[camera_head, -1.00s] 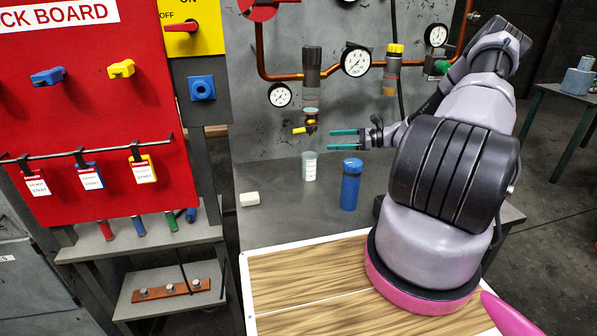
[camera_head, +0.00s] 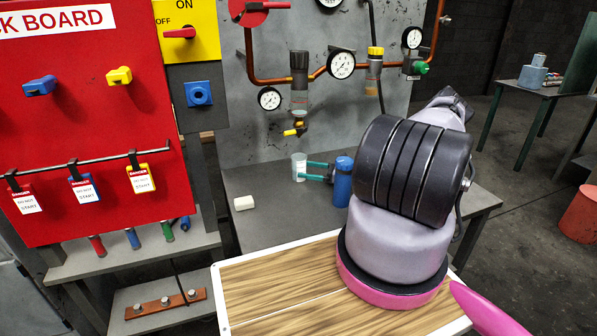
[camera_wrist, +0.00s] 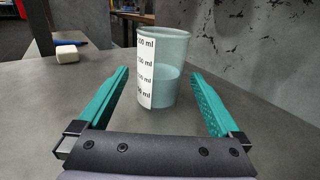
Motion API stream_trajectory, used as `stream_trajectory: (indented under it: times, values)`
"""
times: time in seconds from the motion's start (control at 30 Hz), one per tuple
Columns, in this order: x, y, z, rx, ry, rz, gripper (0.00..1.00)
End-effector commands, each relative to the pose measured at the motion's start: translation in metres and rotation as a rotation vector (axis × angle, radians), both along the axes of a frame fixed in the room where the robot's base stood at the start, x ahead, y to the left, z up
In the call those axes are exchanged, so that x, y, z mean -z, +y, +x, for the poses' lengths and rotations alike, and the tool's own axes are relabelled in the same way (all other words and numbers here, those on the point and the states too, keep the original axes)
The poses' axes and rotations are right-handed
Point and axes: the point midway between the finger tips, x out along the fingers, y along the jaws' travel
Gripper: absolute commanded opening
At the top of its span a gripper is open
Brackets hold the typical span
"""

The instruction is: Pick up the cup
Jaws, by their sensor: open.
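The cup (camera_wrist: 165,68) is a clear, greenish measuring cup with a white label of ml marks, upright on the grey table. In the head view the cup (camera_head: 298,167) stands left of a blue bottle. My gripper (camera_head: 312,171) is open and low over the table, its teal fingers pointing at the cup. In the wrist view my gripper (camera_wrist: 160,82) has one finger on each side of the cup's near part, with gaps on both sides. The cup is upright and not gripped. My arm hides part of the gripper in the head view.
The blue bottle (camera_head: 342,183) stands close beside my gripper on the right. A small white block (camera_head: 244,203) lies to the left on the grey table (camera_head: 270,228). A wall with pipes and a gauge (camera_head: 341,65) rises behind. The table front is clear.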

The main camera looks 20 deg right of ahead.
Motion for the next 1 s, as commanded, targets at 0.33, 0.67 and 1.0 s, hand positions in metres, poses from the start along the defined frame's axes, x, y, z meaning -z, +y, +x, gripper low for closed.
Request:
stream_trajectory:
  times: [0.33,0.67,1.0]
  values:
    - [0.0,0.028,0.02,-0.002,0.001,0.001,1.0]
    - [0.0,0.052,0.038,0.002,0.002,-0.001,1.0]
    - [0.0,0.052,0.038,0.001,0.002,-0.001,0.12]
